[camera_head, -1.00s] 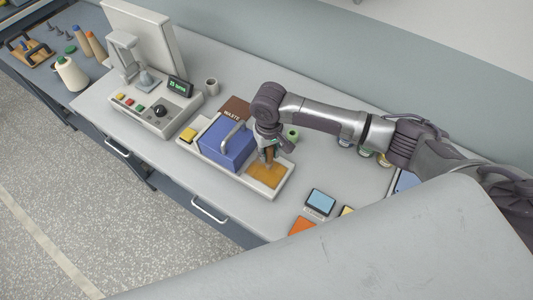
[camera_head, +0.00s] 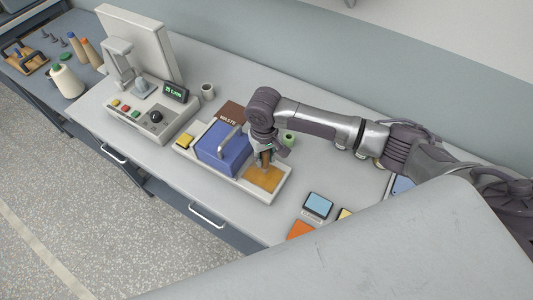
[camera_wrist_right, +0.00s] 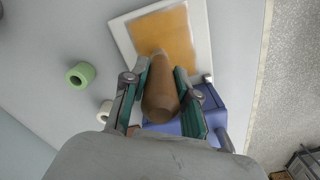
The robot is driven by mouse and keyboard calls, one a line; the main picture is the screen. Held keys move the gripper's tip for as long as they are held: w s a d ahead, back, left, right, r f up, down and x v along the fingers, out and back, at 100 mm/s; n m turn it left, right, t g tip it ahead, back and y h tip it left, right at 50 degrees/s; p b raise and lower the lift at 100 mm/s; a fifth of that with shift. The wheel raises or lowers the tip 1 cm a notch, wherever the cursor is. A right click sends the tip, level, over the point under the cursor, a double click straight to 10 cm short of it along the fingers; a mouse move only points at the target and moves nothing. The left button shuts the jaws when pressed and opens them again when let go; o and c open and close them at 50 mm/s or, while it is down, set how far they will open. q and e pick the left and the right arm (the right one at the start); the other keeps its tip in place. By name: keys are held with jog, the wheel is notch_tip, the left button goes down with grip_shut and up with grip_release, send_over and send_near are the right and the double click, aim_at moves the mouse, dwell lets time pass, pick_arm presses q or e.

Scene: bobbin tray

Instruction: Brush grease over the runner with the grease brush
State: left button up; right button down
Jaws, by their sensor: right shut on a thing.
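My right gripper (camera_head: 264,158) is shut on a brown tapered handle (camera_wrist_right: 161,92), which looks like the grease brush. In the right wrist view the handle lies between the two green-padded fingers. Its far end points at the orange-brown pad (camera_head: 262,180) in the white tray (camera_head: 273,200); whether it touches the pad I cannot tell. The pad also shows in the right wrist view (camera_wrist_right: 172,34). A blue block with a grey handle (camera_head: 215,151) sits in the same tray, left of the gripper. I cannot make out which part is the runner. My left gripper is not in view.
A yellow block (camera_head: 184,141) sits at the tray's left end, and a brown WASTE box (camera_head: 232,112) behind it. A green spool (camera_wrist_right: 80,75) stands near the gripper. A grey machine (camera_head: 150,118) stands left. Blue and orange pieces (camera_head: 318,205) lie right.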

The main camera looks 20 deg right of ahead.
jog(key=shift+s+a, duration=0.1)
jog(key=shift+s+a+r, duration=0.1)
jog(key=shift+s+a, duration=1.05)
jog(key=shift+a, duration=0.3)
notch_tip(320, 180, up, 4)
jog(key=shift+r, duration=0.25)
